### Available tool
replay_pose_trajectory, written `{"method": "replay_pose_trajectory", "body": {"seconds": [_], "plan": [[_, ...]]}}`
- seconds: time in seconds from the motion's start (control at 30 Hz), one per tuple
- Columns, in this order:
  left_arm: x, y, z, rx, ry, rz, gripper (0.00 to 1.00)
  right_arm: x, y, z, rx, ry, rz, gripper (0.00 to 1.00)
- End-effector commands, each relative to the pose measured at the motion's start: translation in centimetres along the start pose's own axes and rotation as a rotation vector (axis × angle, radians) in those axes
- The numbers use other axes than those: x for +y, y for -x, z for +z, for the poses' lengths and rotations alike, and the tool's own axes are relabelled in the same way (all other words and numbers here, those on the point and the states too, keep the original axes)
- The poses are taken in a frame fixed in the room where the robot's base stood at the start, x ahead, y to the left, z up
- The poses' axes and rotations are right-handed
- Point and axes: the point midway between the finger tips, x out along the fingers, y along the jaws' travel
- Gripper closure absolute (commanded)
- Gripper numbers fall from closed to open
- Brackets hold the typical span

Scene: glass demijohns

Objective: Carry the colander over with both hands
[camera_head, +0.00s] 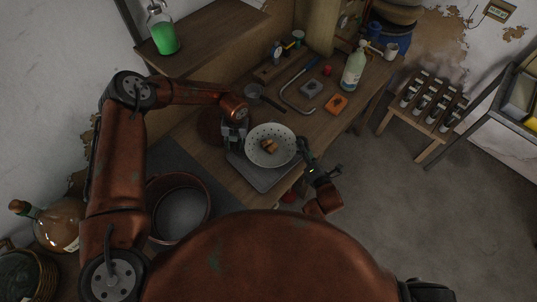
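A white colander (284,154) with small holes is in the middle of the head view, with a brown lump (269,146) inside it. It is over a grey tray (262,178) on the wooden bench; I cannot tell whether it rests there or is held just above. My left gripper (240,140) is at the colander's left rim. My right gripper (302,150) is at its right rim. Both sets of fingertips are small and dark, so I cannot tell whether they are shut on the rim.
A red-brown pot (181,209) stands in front to the left. A rack of dark bottles (432,102) stands right, past open floor.

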Motion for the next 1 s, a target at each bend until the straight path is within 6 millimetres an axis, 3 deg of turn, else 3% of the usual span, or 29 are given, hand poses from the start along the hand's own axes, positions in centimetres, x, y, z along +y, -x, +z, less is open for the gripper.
{"method": "replay_pose_trajectory", "body": {"seconds": [0.13,0.53,0.87,1.0], "plan": [[0.2,-0.1,0.0,0.0,0.002,0.002,0.69,0.0,0.0,0.1,-0.001,0.001,-0.001,0.68],[0.2,-0.1,0.0,0.0,0.002,0.003,0.42,-0.1,0.0,0.1,-0.002,0.001,-0.001,0.68],[0.2,0.0,0.1,-0.001,0.003,0.003,0.42,-0.1,0.0,0.1,-0.002,0.001,-0.001,0.68],[0.2,1.1,0.2,-0.003,0.003,0.001,0.42,-0.1,0.0,0.1,-0.002,0.001,-0.001,0.68]]}}
